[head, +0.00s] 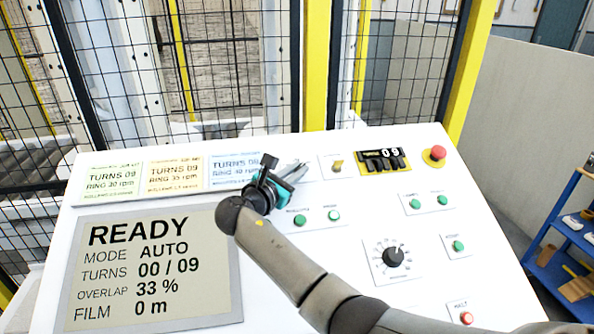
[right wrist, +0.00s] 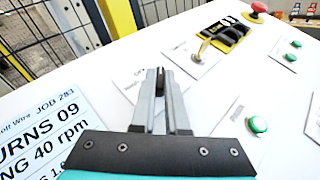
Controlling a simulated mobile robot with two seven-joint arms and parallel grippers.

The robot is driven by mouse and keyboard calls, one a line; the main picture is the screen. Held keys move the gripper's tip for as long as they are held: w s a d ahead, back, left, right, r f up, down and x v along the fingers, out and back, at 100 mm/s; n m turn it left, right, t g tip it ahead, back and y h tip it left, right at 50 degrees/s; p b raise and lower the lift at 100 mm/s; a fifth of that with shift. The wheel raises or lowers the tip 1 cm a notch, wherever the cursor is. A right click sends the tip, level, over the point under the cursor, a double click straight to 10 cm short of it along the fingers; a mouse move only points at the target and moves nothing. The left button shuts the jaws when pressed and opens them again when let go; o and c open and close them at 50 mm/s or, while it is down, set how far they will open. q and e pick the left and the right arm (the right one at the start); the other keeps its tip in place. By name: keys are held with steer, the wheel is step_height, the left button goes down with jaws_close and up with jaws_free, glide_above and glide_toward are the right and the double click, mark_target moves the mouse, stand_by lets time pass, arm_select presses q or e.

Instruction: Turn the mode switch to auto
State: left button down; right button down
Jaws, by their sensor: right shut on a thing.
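My right gripper (head: 297,171) is at the upper middle of the white sloping control panel (head: 330,285). In the right wrist view its two grey fingers (right wrist: 161,88) are closed on a small dark knob (right wrist: 160,76), the mode switch, on a white plate. The fingers hide most of the switch, so its pointer cannot be read. The screen (head: 155,265) at the lower left of the panel reads READY, MODE AUTO, TURNS 00 / 09. My left gripper is not in view.
A red mushroom button (head: 437,153), several green buttons and a black dial (head: 393,256) are further right. A mesh fence (head: 225,60) stands behind the panel.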

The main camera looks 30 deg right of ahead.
steer(key=shift+f, duration=0.25)
steer(key=c, duration=0.9)
jaws_free()
steer(key=shift+r, duration=0.1)
steer(key=v, duration=1.5)
steer(key=shift+s+r+b, duration=0.1)
steer(key=shift+s+b, duration=0.05)
steer(key=shift+b, duration=0.25)
